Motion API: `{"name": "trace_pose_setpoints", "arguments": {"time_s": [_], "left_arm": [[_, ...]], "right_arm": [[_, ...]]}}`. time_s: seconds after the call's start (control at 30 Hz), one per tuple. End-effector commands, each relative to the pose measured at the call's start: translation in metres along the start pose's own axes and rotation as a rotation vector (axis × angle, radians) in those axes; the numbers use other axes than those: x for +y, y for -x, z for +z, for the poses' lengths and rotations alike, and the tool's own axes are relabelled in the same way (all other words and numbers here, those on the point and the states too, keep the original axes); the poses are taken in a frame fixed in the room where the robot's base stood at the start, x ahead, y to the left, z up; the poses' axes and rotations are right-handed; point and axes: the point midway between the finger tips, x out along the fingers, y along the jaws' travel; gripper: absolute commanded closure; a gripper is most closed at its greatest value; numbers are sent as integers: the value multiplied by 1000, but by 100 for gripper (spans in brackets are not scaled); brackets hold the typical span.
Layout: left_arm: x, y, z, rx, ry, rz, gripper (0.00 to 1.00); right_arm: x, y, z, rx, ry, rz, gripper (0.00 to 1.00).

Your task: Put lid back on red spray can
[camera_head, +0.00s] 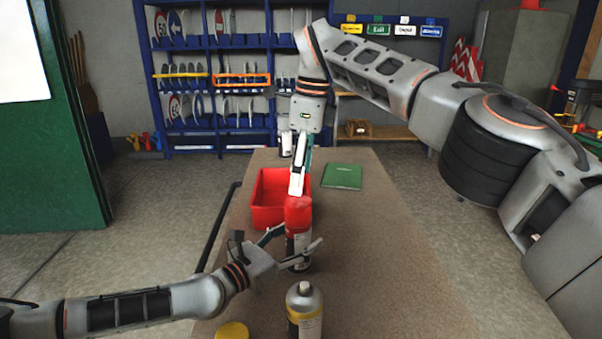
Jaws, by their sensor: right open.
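The red spray can (299,246) stands upright on the table, its dark, labelled body partly covered by a finger. The red lid (298,211) is at the top of the can, directly under my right gripper; I cannot tell whether it is fully seated. My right gripper (298,186) comes down from above with its fingers at the lid's upper edge, open. My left gripper (298,243) reaches in from the left at the can's body, one finger in front and the other on its far left side, shut on the can.
A red bin (268,213) stands left of the can. A green book (342,176) lies at the table's back. A grey-topped can (304,306) and a yellow lid (232,331) are near the front. The table's right side (385,260) is clear. Blue shelves (212,140) stand behind.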

Motion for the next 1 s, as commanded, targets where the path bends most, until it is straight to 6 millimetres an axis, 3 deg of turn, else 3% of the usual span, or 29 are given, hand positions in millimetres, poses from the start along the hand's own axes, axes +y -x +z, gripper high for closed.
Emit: {"name": "trace_pose_setpoints", "arguments": {"time_s": [0.23, 0.37, 0.8, 1.0], "left_arm": [[0, 2, 0, 0, 0, 0, 37], [0, 13, -1, 1, 1, 0, 37], [1, 97, -1, 2, 0, 2, 37], [0, 117, -1, 1, 0, 0, 37]], "right_arm": [[0, 0, 0, 0, 0, 0, 36], [0, 0, 0, 0, 0, 0, 36], [0, 0, 0, 0, 0, 0, 36], [0, 0, 0, 0, 0, 0, 36]]}}
